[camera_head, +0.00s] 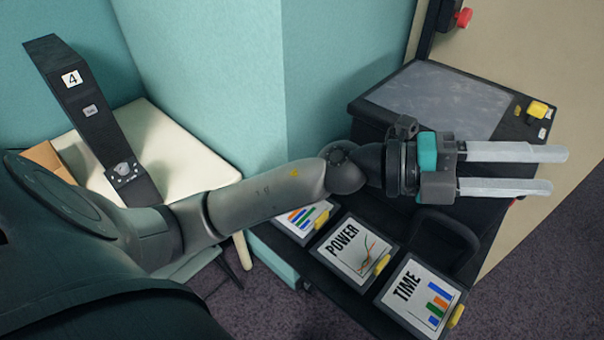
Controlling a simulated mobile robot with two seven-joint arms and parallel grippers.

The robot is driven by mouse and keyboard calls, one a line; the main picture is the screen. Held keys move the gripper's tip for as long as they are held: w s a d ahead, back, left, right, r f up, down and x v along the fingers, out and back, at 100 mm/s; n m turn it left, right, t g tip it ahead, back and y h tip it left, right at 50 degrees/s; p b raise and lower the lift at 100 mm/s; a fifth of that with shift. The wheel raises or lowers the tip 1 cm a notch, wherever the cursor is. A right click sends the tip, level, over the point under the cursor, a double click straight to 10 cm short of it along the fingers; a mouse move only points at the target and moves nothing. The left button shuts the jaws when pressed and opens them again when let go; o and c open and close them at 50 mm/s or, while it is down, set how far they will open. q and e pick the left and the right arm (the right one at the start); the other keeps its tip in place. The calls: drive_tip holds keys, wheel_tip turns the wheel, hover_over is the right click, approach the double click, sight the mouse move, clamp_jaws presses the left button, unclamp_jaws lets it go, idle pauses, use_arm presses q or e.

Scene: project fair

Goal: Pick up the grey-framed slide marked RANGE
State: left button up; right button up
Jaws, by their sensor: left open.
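Slides with white faces and yellow tabs lie on a black surface below my left arm. One reads POWER (345,252) and one reads TIME (412,290). A third slide (308,222), with coloured bars, is partly covered by my forearm, so its label is hidden. No RANGE marking is readable. My left gripper (548,171) is open and empty, its fingers pointing right, above the right part of the black unit and away from the slides. My right gripper is not in view.
A black unit with a grey glass top (440,97) and a yellow knob (537,109) sits behind the gripper. A black handle (450,232) rises beside the slides. A cream table (185,150) with a black panel marked 4 (75,85) stands left. Teal partitions (200,60) close the back.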

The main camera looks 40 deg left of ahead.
use_arm(q)
wheel_tip(320, 180, down, 6)
drive_tip(key=s+m+g+y, duration=0.2)
drive_tip(key=m+g+y, duration=0.1)
drive_tip(key=m+g, duration=0.25)
drive_tip(key=g+y, duration=0.2)
drive_tip(key=y, duration=1.4)
hover_over(321, 217)
wheel_tip(321, 217, down, 10)
drive_tip(key=shift+n, duration=0.25)
drive_tip(key=f, duration=0.8)
drive_tip(key=shift+a+f+b, duration=0.3)
drive_tip(key=shift+f+b, duration=0.05)
drive_tip(key=shift+b, duration=0.05)
drive_tip(key=shift+d+f, duration=0.15)
drive_tip(key=shift+f, duration=1.35)
drive_tip(key=shift+d+f, duration=0.1)
drive_tip(key=shift+f, duration=1.4)
drive_tip(key=shift+c, duration=0.2)
clamp_jaws()
